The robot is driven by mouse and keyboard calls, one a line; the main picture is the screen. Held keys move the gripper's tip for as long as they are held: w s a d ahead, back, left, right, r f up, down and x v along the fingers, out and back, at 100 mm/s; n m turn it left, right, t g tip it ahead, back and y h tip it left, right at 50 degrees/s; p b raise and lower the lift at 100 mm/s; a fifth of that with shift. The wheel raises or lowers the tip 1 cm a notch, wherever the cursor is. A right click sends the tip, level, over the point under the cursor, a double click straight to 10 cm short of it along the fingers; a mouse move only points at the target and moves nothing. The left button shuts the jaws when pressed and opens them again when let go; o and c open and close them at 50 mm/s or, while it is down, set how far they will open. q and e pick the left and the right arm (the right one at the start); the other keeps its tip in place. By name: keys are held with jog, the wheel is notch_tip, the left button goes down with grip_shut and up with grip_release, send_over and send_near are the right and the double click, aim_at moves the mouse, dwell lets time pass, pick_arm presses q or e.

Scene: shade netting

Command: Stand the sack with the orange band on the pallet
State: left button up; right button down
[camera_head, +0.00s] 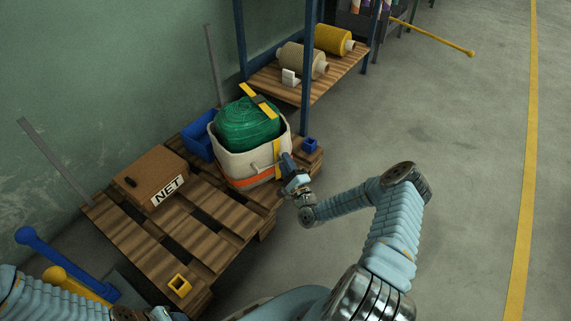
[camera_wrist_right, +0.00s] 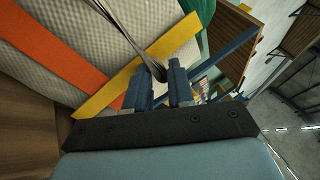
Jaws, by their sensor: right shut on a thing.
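The sack with the orange band (camera_head: 233,165) is cream, with an orange band low down, a yellow strip on its side and a green netting bundle (camera_head: 247,125) in its mouth. It is roughly upright over the far right part of the wooden pallet (camera_head: 222,232); I cannot tell if its base rests fully on the boards. My right gripper (camera_head: 287,168) is at its right side, shut on a cord or handle of the sack. In the right wrist view, the cord runs to the fingertips (camera_wrist_right: 164,78), beside the yellow strip and orange band (camera_wrist_right: 50,55). My left gripper is out of view.
A cardboard box marked NET (camera_head: 152,178) and a yellow square piece (camera_head: 179,286) lie on the pallet. A rack with spools (camera_head: 302,60) stands behind. Floor at right is clear.

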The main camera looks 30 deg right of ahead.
jog(key=c, duration=1)
grip_release()
jog(key=p+v, duration=0.1)
jog(key=v, duration=1.1)
